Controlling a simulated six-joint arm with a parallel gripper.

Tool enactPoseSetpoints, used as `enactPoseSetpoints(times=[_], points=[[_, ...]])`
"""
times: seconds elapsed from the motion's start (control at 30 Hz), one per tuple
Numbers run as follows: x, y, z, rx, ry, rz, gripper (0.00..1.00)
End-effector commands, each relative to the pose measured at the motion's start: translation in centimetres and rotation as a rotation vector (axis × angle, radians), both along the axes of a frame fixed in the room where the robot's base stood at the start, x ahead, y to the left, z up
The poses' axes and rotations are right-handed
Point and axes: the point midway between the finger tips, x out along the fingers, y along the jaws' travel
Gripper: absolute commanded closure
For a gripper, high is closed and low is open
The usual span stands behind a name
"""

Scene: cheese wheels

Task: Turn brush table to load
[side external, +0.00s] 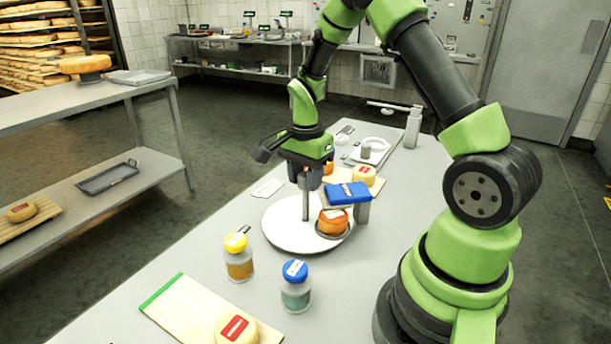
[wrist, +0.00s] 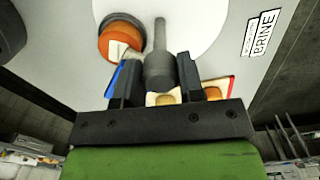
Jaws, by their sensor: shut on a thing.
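The brush table is a round white disc (side external: 283,232) lying on the bench; its edge also shows in the wrist view (wrist: 196,22). A grey upright handle (side external: 306,207) rises from it. My gripper (side external: 305,183) points down and is shut on the handle's top. In the wrist view the handle (wrist: 160,68) stands between both fingers. An orange cheese wheel (side external: 332,221) with a pale label sits on a dark round pad at the disc's right side. The cheese (wrist: 119,42) is left of the handle in the wrist view. A blue block (side external: 348,192) on a grey post stands just behind the cheese.
A yellow-lidded jar (side external: 238,258) and blue-lidded jar (side external: 295,287) stand in front of the disc. A board (side external: 190,310) with a pale cheese (side external: 237,331) lies nearest. A red-labelled cheese (side external: 365,175) and scale (side external: 370,152) are behind. A BRINE card (wrist: 261,33) lies beside the disc.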

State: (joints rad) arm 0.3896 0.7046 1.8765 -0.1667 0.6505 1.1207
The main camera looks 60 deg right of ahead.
Motion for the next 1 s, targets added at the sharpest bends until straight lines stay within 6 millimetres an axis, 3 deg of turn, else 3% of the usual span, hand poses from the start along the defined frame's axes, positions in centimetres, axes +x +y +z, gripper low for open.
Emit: enactPoseSetpoints(times=[1.0], points=[[0.06,-0.07,0.09,-0.001,-0.002,-0.508,1.00]])
